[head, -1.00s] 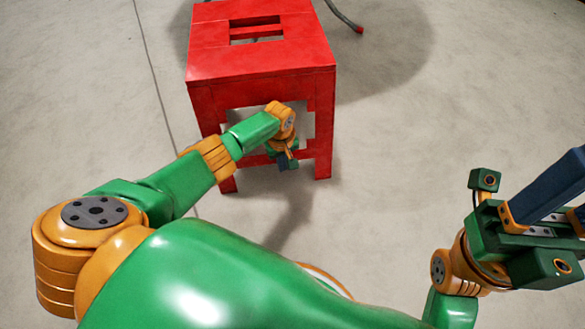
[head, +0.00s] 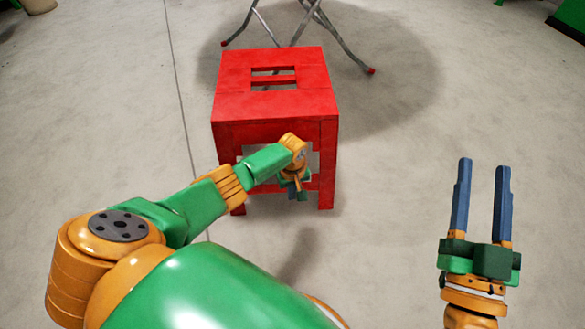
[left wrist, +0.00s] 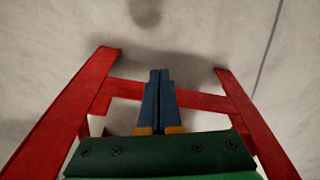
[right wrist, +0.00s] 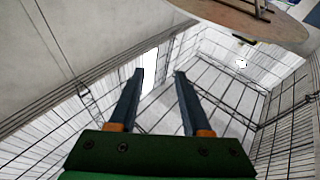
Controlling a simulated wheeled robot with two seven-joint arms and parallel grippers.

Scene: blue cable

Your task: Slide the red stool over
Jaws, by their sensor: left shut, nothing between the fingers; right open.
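The red stool (head: 285,105) stands upright on the floor in the upper middle of the head view, with a slotted top. My left arm reaches to its near side. The left gripper (head: 294,192) hangs below the stool's top, by the near legs, pointing down. In the left wrist view, the stool's red legs and crossbar (left wrist: 205,101) lie around and behind the left fingers (left wrist: 160,73), which are shut and empty. Whether they touch the stool I cannot tell. My right gripper (head: 483,166) is open and empty, off to the stool's right, fingers up.
A grey metal-legged stand (head: 341,48) with red feet is just behind the stool. Green objects (head: 570,20) sit at the far right. The concrete floor (head: 400,170) is clear left and right of the stool. The right wrist view shows a round tabletop (right wrist: 255,18) and tiled walls.

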